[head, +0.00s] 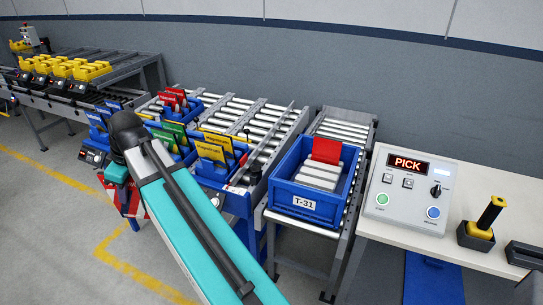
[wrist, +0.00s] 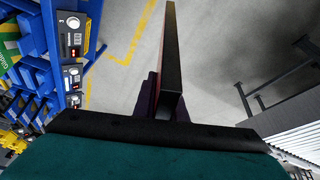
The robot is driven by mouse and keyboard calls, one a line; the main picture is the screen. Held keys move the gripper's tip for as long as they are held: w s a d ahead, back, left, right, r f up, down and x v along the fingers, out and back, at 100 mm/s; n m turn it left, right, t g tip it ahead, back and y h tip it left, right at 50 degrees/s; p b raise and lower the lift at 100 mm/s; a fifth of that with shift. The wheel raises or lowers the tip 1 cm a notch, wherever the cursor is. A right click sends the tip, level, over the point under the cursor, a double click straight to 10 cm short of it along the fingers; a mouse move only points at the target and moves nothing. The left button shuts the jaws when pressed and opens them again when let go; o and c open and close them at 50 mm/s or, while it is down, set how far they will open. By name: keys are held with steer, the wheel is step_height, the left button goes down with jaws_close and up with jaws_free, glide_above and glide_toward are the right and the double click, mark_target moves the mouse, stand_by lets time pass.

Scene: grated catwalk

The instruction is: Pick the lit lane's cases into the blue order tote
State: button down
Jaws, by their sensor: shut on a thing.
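The blue order tote (head: 300,204), marked T-31, stands on a short roller conveyor. A red case (head: 326,150) stands upright in it beside pale grey blocks (head: 320,174). Thin red, green, yellow and blue cases stand in the blue lane bins (head: 238,178) left of the tote. My gripper (wrist: 166,104) is shut on a thin dark case (wrist: 171,55), seen edge-on and pointing away over the floor. Lane modules (wrist: 70,35) show small red displays; I cannot tell which lane is lit.
A control panel (head: 408,190) reading PICK sits on a pale bench right of the tote, with a yellow-handled tool (head: 486,215) beyond. A conveyor with yellow bins (head: 65,72) stands far left. The floor with yellow lines (head: 125,255) is open at lower left.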

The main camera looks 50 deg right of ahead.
steer(key=s+d+p, duration=0.2)
steer(key=s+d, duration=0.1)
steer(key=d, duration=1.4)
steer(key=s+d+p, duration=0.2)
steer(key=s+d, duration=0.1)
steer(key=d, duration=1.4)
steer(key=s+d+m+p, duration=0.2)
steer(key=s+d, duration=1)
steer(key=d, duration=0.3)
steer(key=s+d+f+m, duration=0.2)
steer(key=s+d+f, duration=0.4)
steer(key=s, duration=0.1)
steer(key=shift+s+d+t, duration=0.15)
steer(key=shift+s+t, duration=0.15)
steer(key=shift+s, duration=0.1)
steer(key=shift+f, duration=0.25)
steer(key=shift+f+b, duration=1.05)
steer(key=shift+f, duration=1.15)
